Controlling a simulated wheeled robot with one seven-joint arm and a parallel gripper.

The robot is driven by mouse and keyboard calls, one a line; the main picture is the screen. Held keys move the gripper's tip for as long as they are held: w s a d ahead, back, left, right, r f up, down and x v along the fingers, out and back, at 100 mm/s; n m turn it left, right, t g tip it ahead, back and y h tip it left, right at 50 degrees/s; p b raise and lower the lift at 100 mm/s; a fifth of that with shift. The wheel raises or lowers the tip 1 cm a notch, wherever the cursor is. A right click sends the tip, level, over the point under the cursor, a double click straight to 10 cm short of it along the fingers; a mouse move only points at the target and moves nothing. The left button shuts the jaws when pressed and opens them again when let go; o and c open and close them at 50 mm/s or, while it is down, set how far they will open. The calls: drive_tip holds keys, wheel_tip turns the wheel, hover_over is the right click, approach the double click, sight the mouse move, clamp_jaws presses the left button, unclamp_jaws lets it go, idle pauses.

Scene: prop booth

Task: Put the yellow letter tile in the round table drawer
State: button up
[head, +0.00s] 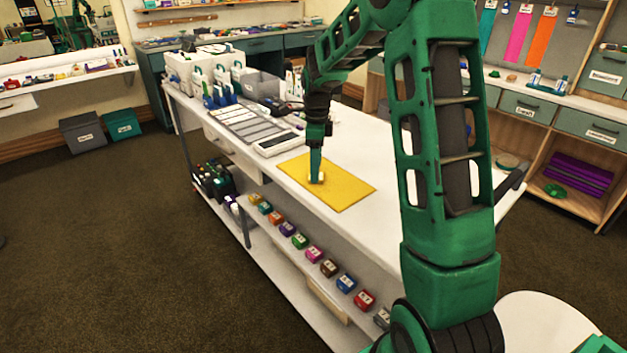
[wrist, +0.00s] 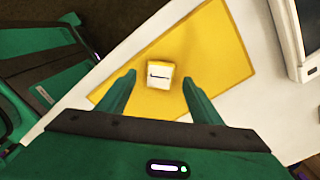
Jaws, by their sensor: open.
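A small block with a white top, a dark mark and yellow sides, which looks like the yellow letter tile (wrist: 159,77), sits on the yellow mat (wrist: 215,50). In the head view the tile (head: 318,178) is a small pale spot on the mat (head: 345,191), partly hidden by my gripper (head: 315,168). My gripper points down over the mat. In the wrist view its open fingers (wrist: 159,79) stand on either side of the tile, with gaps on both sides. A white rounded tabletop (head: 545,322) shows at the lower right; no drawer shows on it.
The mat lies on a long white table (head: 375,150). A keypad-like device (head: 276,144), grey trays (head: 250,125) and white holders (head: 197,72) stand toward its far end. Several coloured cubes (head: 314,254) line the shelf below. Open dark floor (head: 120,240) lies to the left.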

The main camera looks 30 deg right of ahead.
drive_tip(key=shift+f, duration=1.05)
drive_tip(key=c, duration=1.2)
drive_tip(key=shift+r, duration=0.15)
